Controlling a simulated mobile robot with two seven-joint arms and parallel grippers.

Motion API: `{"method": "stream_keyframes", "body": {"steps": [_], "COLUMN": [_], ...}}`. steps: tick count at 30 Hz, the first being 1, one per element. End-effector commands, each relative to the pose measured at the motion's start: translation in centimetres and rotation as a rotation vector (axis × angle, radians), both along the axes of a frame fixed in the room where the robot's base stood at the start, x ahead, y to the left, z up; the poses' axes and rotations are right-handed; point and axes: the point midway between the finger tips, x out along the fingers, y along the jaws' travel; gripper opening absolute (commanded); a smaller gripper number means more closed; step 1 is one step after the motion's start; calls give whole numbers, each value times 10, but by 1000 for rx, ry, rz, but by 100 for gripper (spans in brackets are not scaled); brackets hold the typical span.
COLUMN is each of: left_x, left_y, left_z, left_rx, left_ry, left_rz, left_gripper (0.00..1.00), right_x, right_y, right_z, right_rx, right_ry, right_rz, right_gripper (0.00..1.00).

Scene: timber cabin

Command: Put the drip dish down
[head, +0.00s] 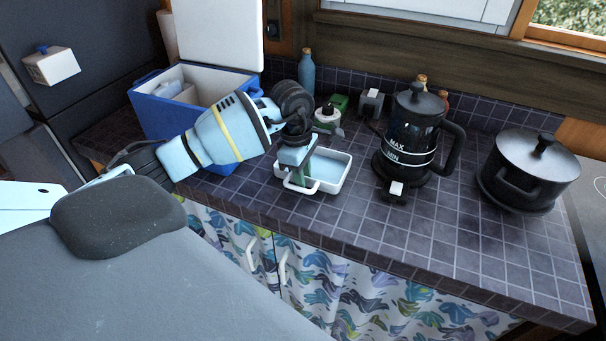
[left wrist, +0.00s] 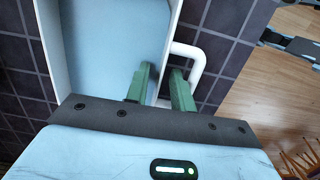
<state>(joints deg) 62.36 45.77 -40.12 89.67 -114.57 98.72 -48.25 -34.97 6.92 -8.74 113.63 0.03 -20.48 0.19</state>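The drip dish (head: 338,160) is a shallow white tray with a pale blue floor and a white loop handle. It is over the tiled counter near its front edge, looks about level, and seems to rest there, though its underside is hidden. My left gripper (head: 299,175) points down at the dish's near side. In the left wrist view the green fingers (left wrist: 160,84) are close together with the wall of the dish (left wrist: 48,55) between them, one finger inside the tray and one within the handle loop. My right gripper is not in view.
A black coffee pot (head: 408,135) stands right of the dish, with a lidded dark pot (head: 527,170) farther right. A blue cooler (head: 150,115) with its white lid raised is at left. A blue bottle (head: 307,72) stands behind.

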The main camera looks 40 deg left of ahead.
Motion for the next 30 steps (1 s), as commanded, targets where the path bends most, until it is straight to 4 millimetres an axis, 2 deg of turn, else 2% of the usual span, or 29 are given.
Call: {"method": "stream_keyframes", "body": {"steps": [4, 8, 21, 25, 30], "left_x": [0, 1, -2, -3, -4], "left_y": [0, 1, 11, 13, 14], "left_z": [3, 14, 95, 112, 121], "left_rx": [-1, 0, 1, 1, 0], "left_ry": [-1, -3, -4, -3, 0], "left_rz": [0, 0, 0, 1, 1], "left_gripper": [24, 24, 24, 24, 24], "right_x": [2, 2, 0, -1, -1], "right_y": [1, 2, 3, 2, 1], "right_z": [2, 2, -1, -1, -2], "right_rx": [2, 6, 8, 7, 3], "right_ry": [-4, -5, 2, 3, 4], "right_rz": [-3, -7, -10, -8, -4], "right_gripper": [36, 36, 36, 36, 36]}}
